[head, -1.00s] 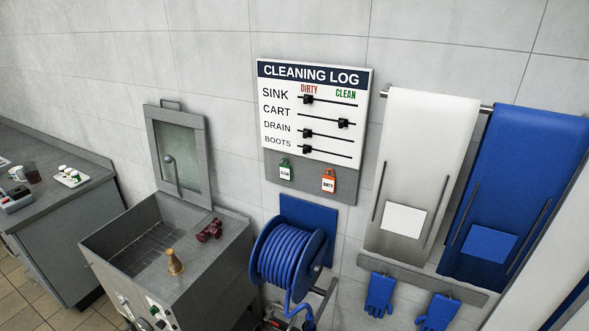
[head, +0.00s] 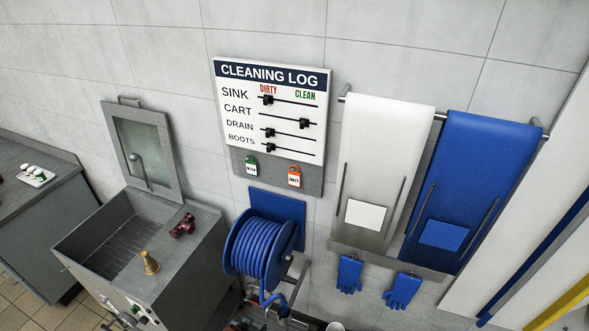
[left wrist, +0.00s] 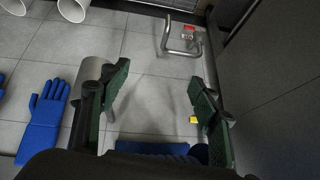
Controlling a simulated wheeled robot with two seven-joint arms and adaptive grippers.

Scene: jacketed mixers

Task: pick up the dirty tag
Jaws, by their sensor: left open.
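The dirty tag (head: 294,177) is a small orange-red and white tag. It hangs on the right side of the grey strip below the cleaning log board (head: 270,107) in the head view. A green and white clean tag (head: 251,166) hangs to its left. My left gripper (left wrist: 157,80) shows in the left wrist view with its two dark green fingers spread apart and nothing between them. The dirty tag does not show in that view. I cannot make out the left gripper clearly in the head view, and the right gripper is in neither view.
A blue hose reel (head: 262,247) is mounted below the board. A steel sink (head: 150,245) stands to the left. White (head: 385,150) and blue (head: 485,190) aprons hang to the right, above blue gloves (head: 404,290). The wall around the board is clear.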

